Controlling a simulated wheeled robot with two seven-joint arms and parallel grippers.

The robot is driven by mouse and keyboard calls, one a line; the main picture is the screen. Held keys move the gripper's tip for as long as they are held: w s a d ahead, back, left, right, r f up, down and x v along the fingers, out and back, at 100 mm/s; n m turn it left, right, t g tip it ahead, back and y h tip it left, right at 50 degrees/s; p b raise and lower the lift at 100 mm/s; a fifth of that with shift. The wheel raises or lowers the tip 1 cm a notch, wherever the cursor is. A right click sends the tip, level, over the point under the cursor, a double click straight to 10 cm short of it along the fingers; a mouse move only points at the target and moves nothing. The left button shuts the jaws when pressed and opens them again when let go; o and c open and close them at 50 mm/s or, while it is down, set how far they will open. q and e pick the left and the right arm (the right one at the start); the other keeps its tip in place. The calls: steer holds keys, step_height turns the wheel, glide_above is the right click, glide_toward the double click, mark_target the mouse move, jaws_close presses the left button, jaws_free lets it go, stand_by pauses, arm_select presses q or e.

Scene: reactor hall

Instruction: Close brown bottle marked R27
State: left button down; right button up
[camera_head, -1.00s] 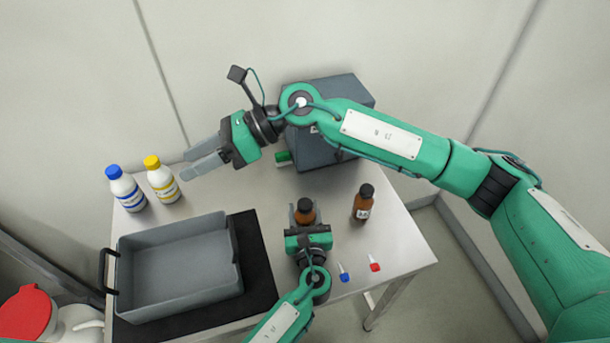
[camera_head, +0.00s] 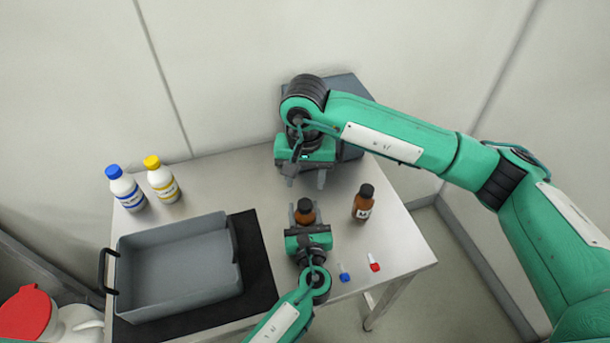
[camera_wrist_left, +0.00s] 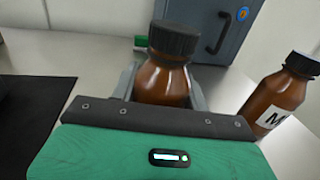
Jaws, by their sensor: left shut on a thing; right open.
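A brown bottle with a black cap (camera_head: 305,207) stands upright on the table between the fingers of my left gripper (camera_head: 304,222). It also shows in the left wrist view (camera_wrist_left: 165,82), with the cap on its neck; whether the cap is tight I cannot tell. No marking shows on it. My left gripper is shut around its body. My right gripper (camera_head: 305,180) is open and empty, pointing down just behind this bottle. A second brown bottle with a black cap (camera_head: 363,203) stands to the right; its white label shows an M in the left wrist view (camera_wrist_left: 281,97).
A grey tray (camera_head: 125,270) lies on a black mat (camera_head: 255,265) at left. Blue-capped (camera_head: 126,189) and yellow-capped (camera_head: 161,181) white bottles stand behind it. A grey box (camera_head: 350,90) is at the back. Small blue (camera_head: 344,275) and red (camera_head: 374,264) items lie near the front right.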

mark_target(305, 203)
steer(key=shift+f, duration=0.1)
steer(key=shift+f, duration=3.9)
